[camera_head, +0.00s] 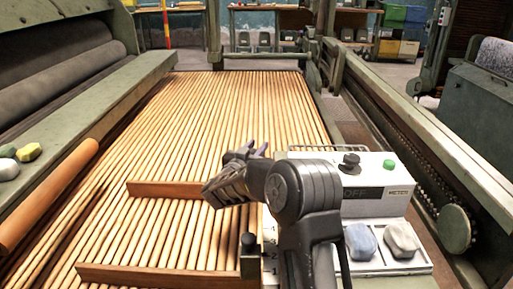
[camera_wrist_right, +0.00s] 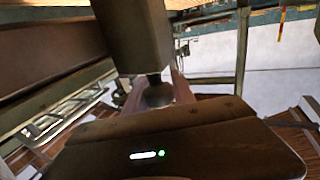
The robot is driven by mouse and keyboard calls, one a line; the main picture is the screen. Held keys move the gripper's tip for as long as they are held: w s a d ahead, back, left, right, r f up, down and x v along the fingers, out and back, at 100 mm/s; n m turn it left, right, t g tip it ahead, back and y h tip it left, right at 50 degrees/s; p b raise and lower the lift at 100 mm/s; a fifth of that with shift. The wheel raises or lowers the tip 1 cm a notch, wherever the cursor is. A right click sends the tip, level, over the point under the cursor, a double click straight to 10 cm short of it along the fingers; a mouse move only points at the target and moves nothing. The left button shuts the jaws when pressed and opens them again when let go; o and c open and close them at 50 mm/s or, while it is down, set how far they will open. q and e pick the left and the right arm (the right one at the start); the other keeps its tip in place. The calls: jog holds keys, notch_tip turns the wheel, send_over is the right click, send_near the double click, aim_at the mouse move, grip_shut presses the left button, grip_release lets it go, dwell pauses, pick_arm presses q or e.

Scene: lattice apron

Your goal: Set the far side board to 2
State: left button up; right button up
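The far side board (camera_head: 165,188) is a brown wooden bar lying across the slats. The near side board (camera_head: 150,274) is a similar bar closer to me, with a dark knob post (camera_head: 249,250) at its right end. My right gripper (camera_head: 256,150) is above the slats, past the right end of the far board, with its two fingertips apart and nothing visible between them. My right arm hides that board's right end. In the right wrist view a dark block with a rounded knob-like end (camera_wrist_right: 158,92) shows in front of the gripper; I cannot tell whether it touches. My left gripper is out of view.
A white control box (camera_head: 360,202) with a black knob, a green button (camera_head: 389,164) and a display reading OFF stands right of my arm. An orange roller (camera_head: 48,198) and green machine rails flank the slats (camera_head: 220,110).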

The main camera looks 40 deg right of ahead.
grip_shut()
dwell(0.9)
